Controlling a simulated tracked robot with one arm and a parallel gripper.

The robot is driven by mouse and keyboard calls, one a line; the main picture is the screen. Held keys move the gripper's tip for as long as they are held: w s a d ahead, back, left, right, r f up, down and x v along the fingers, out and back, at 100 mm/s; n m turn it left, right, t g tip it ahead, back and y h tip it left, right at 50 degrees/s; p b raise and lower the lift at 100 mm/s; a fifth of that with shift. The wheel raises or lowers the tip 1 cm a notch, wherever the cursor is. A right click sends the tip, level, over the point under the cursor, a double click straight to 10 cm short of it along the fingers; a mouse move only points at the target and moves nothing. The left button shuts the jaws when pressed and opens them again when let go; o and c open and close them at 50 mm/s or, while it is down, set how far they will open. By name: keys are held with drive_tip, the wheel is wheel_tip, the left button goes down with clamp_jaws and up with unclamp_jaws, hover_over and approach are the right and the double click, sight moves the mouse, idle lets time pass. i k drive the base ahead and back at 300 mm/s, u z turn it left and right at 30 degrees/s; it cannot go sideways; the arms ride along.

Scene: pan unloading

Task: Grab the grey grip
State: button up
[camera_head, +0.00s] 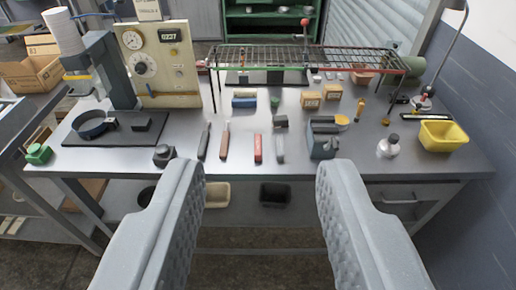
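A row of slim, upright-lying handles rests on the grey workbench (330,175) in front of my gripper. From left to right they are a dark grey grip (204,141), a brown grip (225,140), a red grip (258,149) and a lighter grey grip (280,148). I cannot tell for certain which of the two greyish ones the name means; the lighter one looks the plainest grey. My gripper (262,180) is wide open and empty, its fingers short of the bench's front edge, with the row between and beyond them.
A dark block (281,121) sits just behind the lighter grey grip, and a grey vise-like device (322,138) stands to its right. A wire rack (310,60) spans the back. A panel with gauges (160,63) stands left; a yellow bin (443,135) and white bottle (388,147) are right.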

sight(280, 153)
drive_tip(key=k, duration=0.6)
drive_tip(key=u, duration=0.65)
drive_tip(key=i, duration=1.6)
drive_tip(key=z, duration=0.2)
